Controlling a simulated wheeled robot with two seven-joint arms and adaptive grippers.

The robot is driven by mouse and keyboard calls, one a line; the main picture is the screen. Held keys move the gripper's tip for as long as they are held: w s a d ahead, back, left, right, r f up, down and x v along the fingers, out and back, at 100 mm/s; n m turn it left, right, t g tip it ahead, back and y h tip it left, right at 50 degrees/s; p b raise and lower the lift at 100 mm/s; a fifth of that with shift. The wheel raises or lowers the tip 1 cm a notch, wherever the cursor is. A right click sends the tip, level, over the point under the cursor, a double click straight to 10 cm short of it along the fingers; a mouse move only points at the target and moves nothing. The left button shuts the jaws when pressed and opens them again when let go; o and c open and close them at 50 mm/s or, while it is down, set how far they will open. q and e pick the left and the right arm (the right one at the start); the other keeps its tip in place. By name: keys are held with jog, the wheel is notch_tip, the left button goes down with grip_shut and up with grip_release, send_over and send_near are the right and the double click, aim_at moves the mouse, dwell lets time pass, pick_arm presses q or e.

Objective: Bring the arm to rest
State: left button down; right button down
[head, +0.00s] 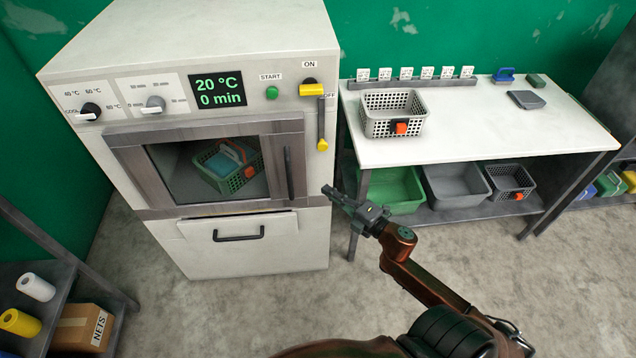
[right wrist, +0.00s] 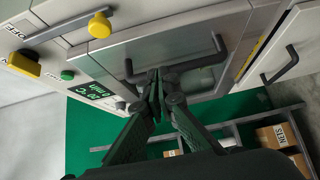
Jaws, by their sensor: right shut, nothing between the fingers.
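My right gripper (head: 329,191) is shut and empty. In the head view it is in front of the machine's right edge, right of the door handle (head: 289,174). In the right wrist view the gripper (right wrist: 157,76) overlaps the dark handle (right wrist: 186,66); I cannot tell whether they touch. The white drum dyer (head: 205,45) has its windowed door (head: 128,165) shut. Behind the glass is a green basket (head: 244,177) with a blue item inside. The display (head: 218,91) reads 20 °C and 0 min. My left gripper is not in view.
A white table (head: 470,135) at right carries a grey basket (head: 393,113) with an orange tag. Green (head: 398,190) and grey (head: 455,185) bins sit on its lower shelf. A dark rack (head: 40,265) stands at lower left with rolls and a box. The floor (head: 225,320) before the machine is clear.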

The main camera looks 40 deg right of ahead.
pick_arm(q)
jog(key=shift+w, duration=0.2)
pick_arm(e)
jog(key=shift+s, duration=0.5)
jog(key=shift+f, duration=0.15)
